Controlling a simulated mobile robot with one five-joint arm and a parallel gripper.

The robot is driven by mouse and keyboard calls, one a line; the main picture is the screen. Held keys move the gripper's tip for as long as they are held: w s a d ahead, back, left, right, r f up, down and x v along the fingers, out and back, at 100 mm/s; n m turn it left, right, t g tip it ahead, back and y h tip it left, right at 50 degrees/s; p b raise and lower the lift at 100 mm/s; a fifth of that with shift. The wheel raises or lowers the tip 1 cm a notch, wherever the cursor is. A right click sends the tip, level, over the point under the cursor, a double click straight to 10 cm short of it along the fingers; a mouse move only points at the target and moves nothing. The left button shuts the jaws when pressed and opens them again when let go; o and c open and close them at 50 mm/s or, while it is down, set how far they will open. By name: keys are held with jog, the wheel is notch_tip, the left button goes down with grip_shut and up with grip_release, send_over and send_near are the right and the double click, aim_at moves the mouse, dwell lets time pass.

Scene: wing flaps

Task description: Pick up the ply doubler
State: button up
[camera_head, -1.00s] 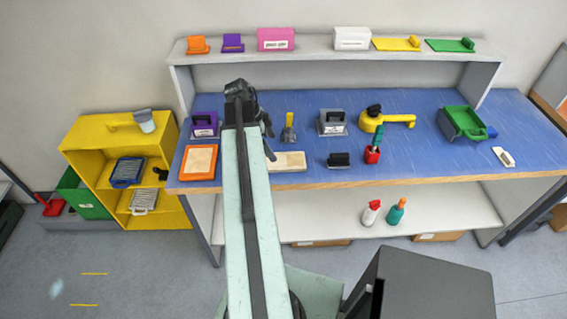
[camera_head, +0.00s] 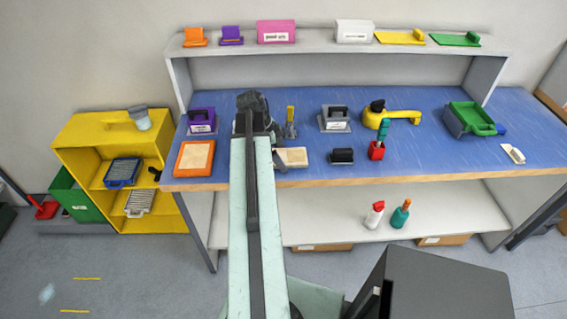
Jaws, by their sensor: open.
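A flat pale wood piece (camera_head: 293,157), which looks like the ply doubler, lies near the front edge of the blue workbench (camera_head: 420,157). My gripper (camera_head: 278,150) is at its left end, and my arm comes up from below just left of it. The gripper is open, with nothing seen between its fingers. My arm and gripper hide the left part of the wood piece. I cannot tell whether the fingers touch it.
A yellow-handled tool (camera_head: 290,122) stands close behind the wood piece. A black block (camera_head: 342,156) and red holder (camera_head: 376,150) stand to the right.

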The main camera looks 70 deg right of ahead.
jog(key=c, duration=1.3)
jog(key=shift+r, duration=0.1)
